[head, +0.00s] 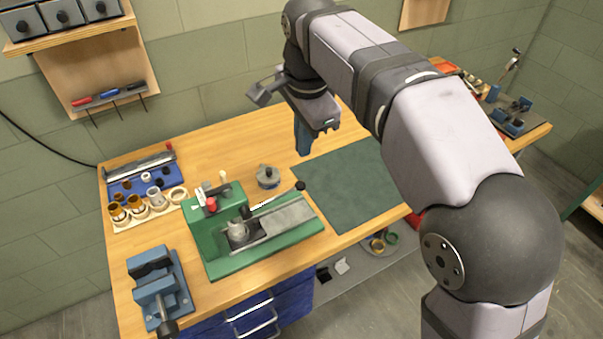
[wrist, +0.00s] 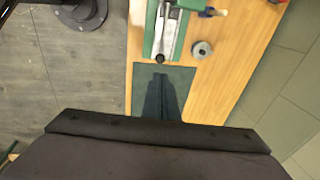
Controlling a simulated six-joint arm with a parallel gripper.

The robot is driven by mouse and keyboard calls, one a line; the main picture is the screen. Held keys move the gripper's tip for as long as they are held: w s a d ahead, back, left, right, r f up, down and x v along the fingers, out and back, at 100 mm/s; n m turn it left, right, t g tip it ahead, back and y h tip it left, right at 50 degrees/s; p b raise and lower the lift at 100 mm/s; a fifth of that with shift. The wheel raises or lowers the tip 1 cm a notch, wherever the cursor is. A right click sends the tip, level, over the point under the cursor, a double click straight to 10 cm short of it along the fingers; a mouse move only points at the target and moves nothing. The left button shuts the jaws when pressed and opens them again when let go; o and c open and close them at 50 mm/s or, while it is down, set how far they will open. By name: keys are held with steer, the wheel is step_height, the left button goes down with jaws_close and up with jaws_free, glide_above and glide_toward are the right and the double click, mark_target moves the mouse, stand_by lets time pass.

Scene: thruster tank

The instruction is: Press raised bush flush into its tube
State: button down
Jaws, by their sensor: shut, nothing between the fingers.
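My gripper (head: 303,150) is shut and empty, its blue fingers pointing down above the bench behind the green mat. In the wrist view the closed fingers (wrist: 160,80) lie over the mat. A green fixture (head: 220,263) stands at the bench's front, holding a grey round part (head: 238,229) beside a lever with a black knob (head: 300,186). Several ringed cylinders, brown and pale, stand in a cream holder (head: 150,213) at the left; one brown cylinder (head: 117,213) is at its left end. I cannot tell which one is the raised bush. My gripper is well apart from all of these.
A green mat (head: 350,185) lies clear on the right. A grey lidded pot (head: 268,177) stands behind the fixture. A blue vise (head: 160,290) is at the front left. A blue tray (head: 150,175) lies behind the holder. More tools stand at the far right.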

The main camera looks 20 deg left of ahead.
mark_target(303, 186)
steer(key=p+x, duration=0.3)
steer(key=x, duration=0.9)
steer(key=shift+f, duration=0.1)
steer(key=shift+f+b, duration=0.5)
steer(key=shift+f, duration=0.2)
steer(key=shift+d, duration=0.15)
steer(key=shift+s, duration=0.1)
steer(key=w+v, duration=0.1)
steer(key=v, duration=1.3)
steer(key=shift+r, duration=0.35)
steer(key=shift+s+f+b, duration=0.15)
steer(key=shift+b, duration=1)
